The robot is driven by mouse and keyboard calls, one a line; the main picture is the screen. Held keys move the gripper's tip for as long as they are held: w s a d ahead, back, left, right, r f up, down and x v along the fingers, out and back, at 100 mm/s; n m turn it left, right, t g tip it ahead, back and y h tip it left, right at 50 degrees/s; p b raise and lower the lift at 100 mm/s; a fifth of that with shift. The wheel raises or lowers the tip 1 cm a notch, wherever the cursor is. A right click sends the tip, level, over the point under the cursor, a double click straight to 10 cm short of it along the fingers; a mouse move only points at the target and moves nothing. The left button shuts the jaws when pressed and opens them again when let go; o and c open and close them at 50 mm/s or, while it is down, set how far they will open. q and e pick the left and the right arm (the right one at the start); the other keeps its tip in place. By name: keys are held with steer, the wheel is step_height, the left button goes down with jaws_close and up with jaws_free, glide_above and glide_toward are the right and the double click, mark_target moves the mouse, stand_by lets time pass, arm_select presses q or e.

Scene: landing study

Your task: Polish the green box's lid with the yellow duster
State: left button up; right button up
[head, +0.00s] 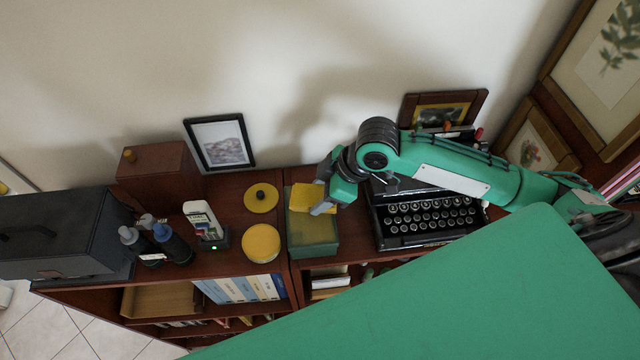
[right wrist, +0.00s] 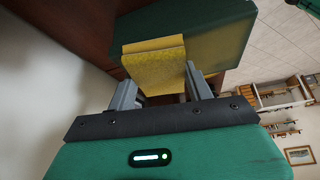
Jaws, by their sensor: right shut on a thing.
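The green box (head: 313,236) stands on top of the wooden cabinet, left of the typewriter. The yellow duster (head: 312,197) is over the back part of its lid. My right gripper (head: 322,204) is shut on the duster, above the box. In the right wrist view the duster (right wrist: 155,66) sits between the two grey fingers of the gripper (right wrist: 165,88), with the green box (right wrist: 220,35) just beyond it. Whether the duster touches the lid I cannot tell for certain. My left gripper is not in view.
The black typewriter (head: 428,215) stands close to the right of the box. Left of the box are a yellow round tin (head: 262,243), a yellow knobbed lid (head: 261,197), a phone on a stand (head: 201,222) and dark bottles (head: 172,243). A picture frame (head: 220,143) leans on the wall behind.

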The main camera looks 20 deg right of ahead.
steer(key=shift+s+a, duration=0.45)
steer(key=shift+s, duration=1.15)
steer(key=shift+s+a, duration=0.5)
steer(key=shift+s, duration=1.15)
steer(key=shift+s+a, duration=0.45)
steer(key=shift+s, duration=1.15)
steer(key=shift+w+d, duration=0.7)
steer(key=shift+w, duration=1.65)
steer(key=shift+w+d, duration=0.65)
steer(key=shift+w, duration=1.7)
steer(key=shift+w+d, duration=0.7)
steer(key=shift+w, duration=1.65)
step_height(320, 180, up, 7)
